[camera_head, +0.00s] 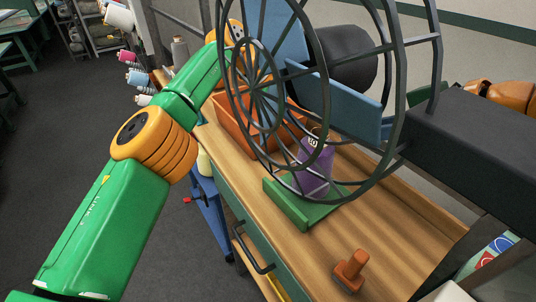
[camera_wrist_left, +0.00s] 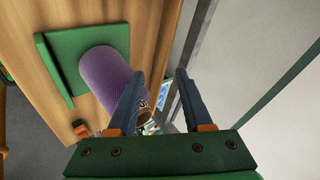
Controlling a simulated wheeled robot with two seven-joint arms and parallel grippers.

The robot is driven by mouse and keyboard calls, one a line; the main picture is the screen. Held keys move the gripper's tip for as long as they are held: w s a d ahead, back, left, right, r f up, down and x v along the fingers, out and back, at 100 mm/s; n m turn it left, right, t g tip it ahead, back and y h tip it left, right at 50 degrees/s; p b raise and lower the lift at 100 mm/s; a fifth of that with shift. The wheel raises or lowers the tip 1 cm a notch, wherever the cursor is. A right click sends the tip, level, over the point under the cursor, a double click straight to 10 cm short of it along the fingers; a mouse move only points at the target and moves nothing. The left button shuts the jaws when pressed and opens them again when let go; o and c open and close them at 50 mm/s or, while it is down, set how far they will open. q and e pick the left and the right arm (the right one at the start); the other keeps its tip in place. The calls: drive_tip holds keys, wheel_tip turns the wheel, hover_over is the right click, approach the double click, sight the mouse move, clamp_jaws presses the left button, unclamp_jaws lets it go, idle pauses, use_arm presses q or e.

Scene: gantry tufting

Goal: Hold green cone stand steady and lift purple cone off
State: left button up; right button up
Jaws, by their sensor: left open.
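The purple cone (camera_head: 314,172) stands on the green cone stand (camera_head: 298,208) on the wooden bench top, partly behind the dark wheel's rim. In the left wrist view the purple cone (camera_wrist_left: 104,74) rises from the green stand (camera_wrist_left: 52,65), left of my fingers, its narrow end close to the left finger. My left gripper (camera_wrist_left: 160,74) is open, with nothing visible held between its fingers. I cannot tell whether the left finger touches the cone. In the head view, my green left arm reaches behind the wheel; its gripper cannot be made out clearly. My right gripper is not in view.
A large dark spoked wheel (camera_head: 320,92) stands between the head camera and the cone. An orange bin (camera_head: 228,123) sits behind the stand. A small orange object (camera_head: 352,270) is on the bench nearer the front. Bare wood (camera_head: 395,230) lies right of the stand.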

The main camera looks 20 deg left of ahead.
use_arm(q)
drive_tip(key=s+a+f+g+y, duration=0.1)
drive_tip(key=s+f+y, duration=0.1)
drive_tip(key=s+a+f+m+g+y, duration=0.1)
drive_tip(key=s+a+f+g+y, duration=0.1)
drive_tip(key=s, duration=0.1)
drive_tip(key=s+a+f+g+y, duration=0.1)
drive_tip(key=s+f+y, duration=0.1)
drive_tip(key=s+f, duration=0.1)
drive_tip(key=shift+s+a+f+m+g+y, duration=0.1)
drive_tip(key=shift+s+a+m+g+y, duration=0.05)
drive_tip(key=shift+a+m+g+y, duration=0.25)
wheel_tip(320, 180, down, 7)
drive_tip(key=shift+r, duration=0.1)
clamp_jaws()
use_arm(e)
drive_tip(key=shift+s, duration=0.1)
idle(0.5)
